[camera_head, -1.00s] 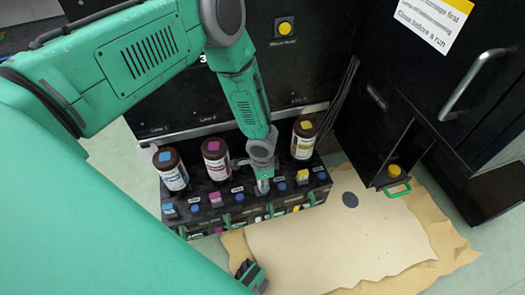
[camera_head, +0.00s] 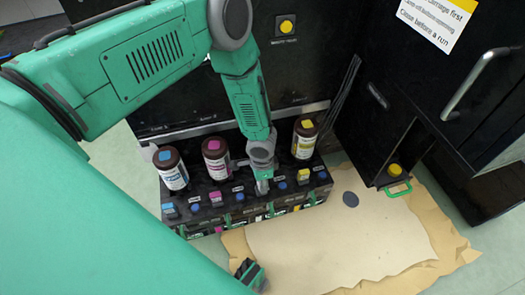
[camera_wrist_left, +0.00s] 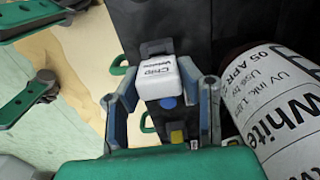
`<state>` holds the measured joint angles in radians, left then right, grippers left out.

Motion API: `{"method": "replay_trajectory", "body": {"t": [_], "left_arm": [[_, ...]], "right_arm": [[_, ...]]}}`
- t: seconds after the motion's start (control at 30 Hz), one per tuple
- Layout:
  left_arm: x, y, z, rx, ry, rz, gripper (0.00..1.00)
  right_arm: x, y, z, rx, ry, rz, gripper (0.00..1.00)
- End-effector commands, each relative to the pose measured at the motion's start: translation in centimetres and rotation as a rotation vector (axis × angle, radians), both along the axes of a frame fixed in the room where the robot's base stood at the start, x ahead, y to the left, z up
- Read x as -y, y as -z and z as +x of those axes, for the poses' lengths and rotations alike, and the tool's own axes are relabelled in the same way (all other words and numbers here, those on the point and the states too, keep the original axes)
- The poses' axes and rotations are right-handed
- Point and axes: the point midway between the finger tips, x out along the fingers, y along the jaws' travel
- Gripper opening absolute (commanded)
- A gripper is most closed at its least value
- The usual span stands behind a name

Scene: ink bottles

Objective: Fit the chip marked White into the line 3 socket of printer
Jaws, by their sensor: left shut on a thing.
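The white chip labelled "Chip White" (camera_wrist_left: 158,75) sits between the fingers of my left gripper (camera_wrist_left: 160,88) in the left wrist view. In the head view my left gripper (camera_head: 262,180) points down at the black printer ink block (camera_head: 240,203), between the magenta and yellow bottles. A blue round button (camera_wrist_left: 167,102) shows just below the chip in the wrist view. The line 3 socket is hidden by the gripper and chip, and I cannot tell whether the chip is seated. A green and dark gripper part, seemingly my right gripper (camera_head: 250,274), shows at the bottom; its fingers are unclear.
A White ink bottle (camera_wrist_left: 275,110) stands close to the right finger. Cyan (camera_head: 171,168), magenta (camera_head: 216,158) and yellow (camera_head: 304,138) bottles stand along the block. A brown paper sheet (camera_head: 340,235) lies in front, with a dark disc (camera_head: 350,199) on it. A black cabinet (camera_head: 450,110) is right.

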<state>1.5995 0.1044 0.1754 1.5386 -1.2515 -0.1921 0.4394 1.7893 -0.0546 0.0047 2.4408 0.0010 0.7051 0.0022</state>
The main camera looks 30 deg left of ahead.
Motion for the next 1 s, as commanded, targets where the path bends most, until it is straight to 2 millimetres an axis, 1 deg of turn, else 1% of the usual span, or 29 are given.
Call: {"method": "replay_trajectory", "body": {"t": [0.33,0.6,1.0], "left_arm": [[0.02,0.1,0.04,0.001,0.0,-0.001,0.11],[0.15,0.79,0.08,0.002,0.0,-0.001,0.11],[0.11,0.93,0.08,0.002,0.001,-0.001,0.11]], "right_arm": [[0.0,0.08,0.0,0.0,0.0,0.0,0.4],[-0.01,0.61,0.0,0.0,0.0,0.0,0.4],[0.0,0.68,0.0,0.0,0.0,0.0,0.4]]}}
